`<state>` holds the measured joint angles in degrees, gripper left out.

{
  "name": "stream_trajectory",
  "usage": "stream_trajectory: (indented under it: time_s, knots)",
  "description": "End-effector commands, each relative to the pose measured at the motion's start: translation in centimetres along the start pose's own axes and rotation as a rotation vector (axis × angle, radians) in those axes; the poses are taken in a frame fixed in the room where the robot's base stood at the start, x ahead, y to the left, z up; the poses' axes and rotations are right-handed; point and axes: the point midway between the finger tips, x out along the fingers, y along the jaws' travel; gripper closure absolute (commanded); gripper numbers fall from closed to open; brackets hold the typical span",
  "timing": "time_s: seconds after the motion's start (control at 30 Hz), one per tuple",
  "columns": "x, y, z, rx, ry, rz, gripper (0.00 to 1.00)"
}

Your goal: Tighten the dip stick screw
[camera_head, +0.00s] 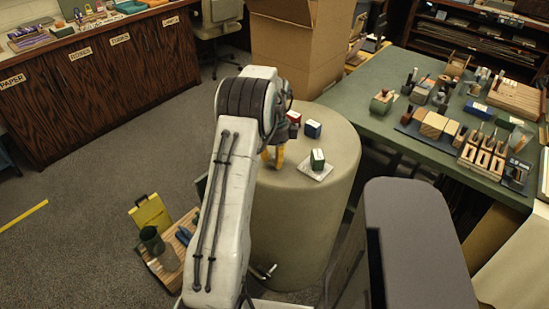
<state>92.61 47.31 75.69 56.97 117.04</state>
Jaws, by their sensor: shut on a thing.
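My gripper (273,157) is at the end of my white arm, low over the near left part of a round beige drum's top (325,195). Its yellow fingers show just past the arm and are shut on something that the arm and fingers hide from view. I cannot make out a dip stick or its screw in this view. A small red-and-white block (294,117) and a blue block (312,129) stand on the drum behind the gripper. A green-and-white block (317,160) stands on a pale tile (325,173) to the right of it.
A large cardboard box (290,50) stands open behind the drum. A green table (375,125) with wooden blocks and tools is at right. A yellow container (150,213) and a wooden board (165,270) are on the floor at left. Carpet is clear toward the cabinets (100,80).

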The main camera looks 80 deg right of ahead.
Motion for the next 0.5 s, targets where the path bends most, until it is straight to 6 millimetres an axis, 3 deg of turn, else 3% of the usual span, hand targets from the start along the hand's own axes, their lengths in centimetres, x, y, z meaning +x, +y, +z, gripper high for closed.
stream_trajectory:
  time_s: [0.5]
  knots:
    - [0.26, 0.16, -0.12, 0.481, 0.005, 0.006, 1.0]
